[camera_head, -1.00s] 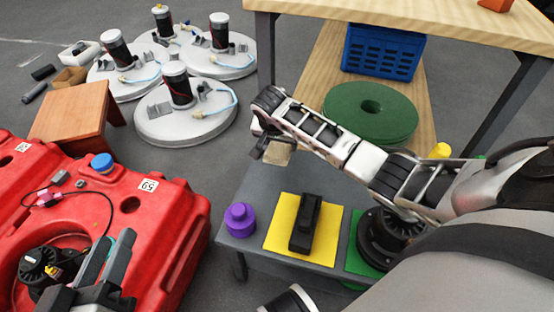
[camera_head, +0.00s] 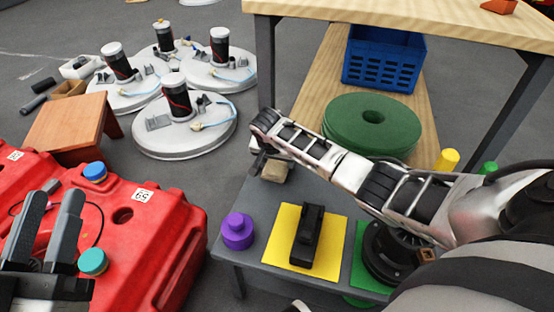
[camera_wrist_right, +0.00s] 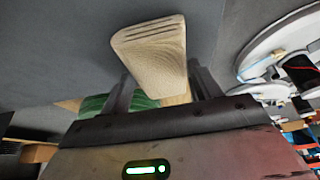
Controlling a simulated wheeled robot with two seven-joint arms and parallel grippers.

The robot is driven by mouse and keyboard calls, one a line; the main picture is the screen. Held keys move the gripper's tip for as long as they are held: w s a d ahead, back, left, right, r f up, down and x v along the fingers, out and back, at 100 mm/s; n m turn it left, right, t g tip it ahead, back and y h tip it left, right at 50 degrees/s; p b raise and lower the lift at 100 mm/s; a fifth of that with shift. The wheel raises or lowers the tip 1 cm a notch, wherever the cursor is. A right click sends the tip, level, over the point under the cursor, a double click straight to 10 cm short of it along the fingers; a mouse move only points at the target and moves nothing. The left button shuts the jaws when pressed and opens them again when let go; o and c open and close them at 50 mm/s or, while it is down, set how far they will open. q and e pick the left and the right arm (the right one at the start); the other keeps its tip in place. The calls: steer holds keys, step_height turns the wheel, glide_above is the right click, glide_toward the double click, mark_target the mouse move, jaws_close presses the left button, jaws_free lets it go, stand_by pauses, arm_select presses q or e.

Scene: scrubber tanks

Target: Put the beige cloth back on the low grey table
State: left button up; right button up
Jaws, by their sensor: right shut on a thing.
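The beige cloth (camera_head: 275,171), a small folded block, is in my right gripper (camera_head: 268,160). It also shows in the wrist view (camera_wrist_right: 152,55), between the fingers of the right gripper (camera_wrist_right: 163,88). In the head view the cloth appears over the far left part of the low grey table (camera_head: 262,197); I cannot tell whether it touches the top. My right arm reaches across the table from the right and hides part of it. My left gripper (camera_head: 54,205) is open and empty, its fingers apart above the red tank.
A purple object (camera_head: 237,231) and a yellow mat (camera_head: 281,240) with a black object (camera_head: 306,234) on it occupy the table's front. A green disc (camera_head: 371,120) lies on the wooden shelf behind, near a blue crate (camera_head: 383,56). The red tank (camera_head: 157,240) stands at left.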

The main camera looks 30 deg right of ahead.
mark_target(274, 169)
steer(key=o, duration=0.9)
steer(key=shift+f, duration=0.1)
steer(key=shift+r+p, duration=0.3)
steer(key=shift+r, duration=0.2)
steer(key=p+v, duration=0.4)
steer(key=v, duration=0.2)
steer(key=shift+a+r, duration=0.1)
steer(key=shift+r, duration=0.2)
arm_select(q)
step_height(274, 169, down, 7)
steer(key=s+n+g+y+p, duration=0.2)
steer(key=n+g+y, duration=0.1)
steer(key=g, duration=0.1)
steer(key=shift+s+g, duration=0.2)
steer(key=shift+g, duration=0.1)
arm_select(e)
steer(key=shift+v, duration=2.4)
arm_select(q)
steer(key=shift+d, duration=0.1)
arm_select(e)
steer(key=shift+s, duration=0.15)
arm_select(q)
steer(key=shift+r, duration=0.1)
